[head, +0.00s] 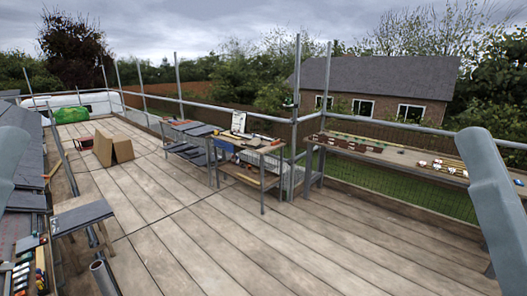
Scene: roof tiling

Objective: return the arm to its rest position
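Only parts of my own arms show, in the head view: a blue-grey arm part at the left edge and a longer blue-grey arm part slanting down along the right edge. Neither gripper's fingers are in the picture, so I cannot see whether they are open or hold anything.
A plank deck (250,240) is clear in the middle. A workbench (262,180) with tools stands at centre, a long shelf (400,158) at right. A small table with slates (85,216) and a cardboard box (112,149) are at left. Guard rails (297,100) edge the deck.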

